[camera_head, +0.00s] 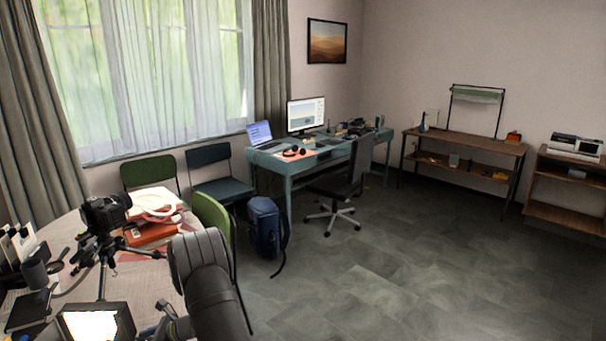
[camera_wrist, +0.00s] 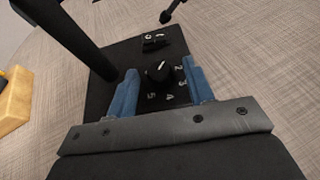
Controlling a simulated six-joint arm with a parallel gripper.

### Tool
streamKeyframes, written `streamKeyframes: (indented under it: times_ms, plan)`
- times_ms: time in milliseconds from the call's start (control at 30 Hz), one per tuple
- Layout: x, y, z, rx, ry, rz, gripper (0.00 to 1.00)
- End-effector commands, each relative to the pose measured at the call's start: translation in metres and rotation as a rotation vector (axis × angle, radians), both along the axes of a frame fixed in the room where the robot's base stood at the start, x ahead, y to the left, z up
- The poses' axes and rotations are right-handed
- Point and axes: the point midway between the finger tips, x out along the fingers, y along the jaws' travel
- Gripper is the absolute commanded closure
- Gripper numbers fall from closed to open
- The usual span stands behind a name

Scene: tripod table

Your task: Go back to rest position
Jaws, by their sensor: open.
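My gripper (camera_wrist: 160,72) shows in the wrist view with its two blue fingers apart. Between them is a round black knob (camera_wrist: 159,77) with a white pointer line, and a gap shows on each side of it. The knob is on a black box (camera_wrist: 104,78) with white numbers around the dial. A small black switch (camera_wrist: 154,42) is on the box's far end. In the head view my arm reaches over the table (camera_head: 150,283), and my gripper is hidden there.
A black post (camera_wrist: 68,38) rises close to the left finger. A yellow block (camera_wrist: 14,102) lies farther left. In the head view a camera on a tripod (camera_head: 105,213), a bright lit panel (camera_head: 90,322) and a red book (camera_head: 150,234) crowd the table. The floor to the right is open.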

Motion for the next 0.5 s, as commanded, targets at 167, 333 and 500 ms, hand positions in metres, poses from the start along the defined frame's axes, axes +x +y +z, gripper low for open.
streamKeyframes:
  times_ms: [167, 333, 500]
  plan:
    - [0.003, 0.0004, -0.0002, 0.0, -0.002, 0.106, 0.52]
    - [0.0052, 0.0012, -0.0004, 0.001, -0.002, 0.222, 0.52]
    - [0.0073, 0.0019, -0.0005, 0.001, -0.001, 0.339, 0.52]
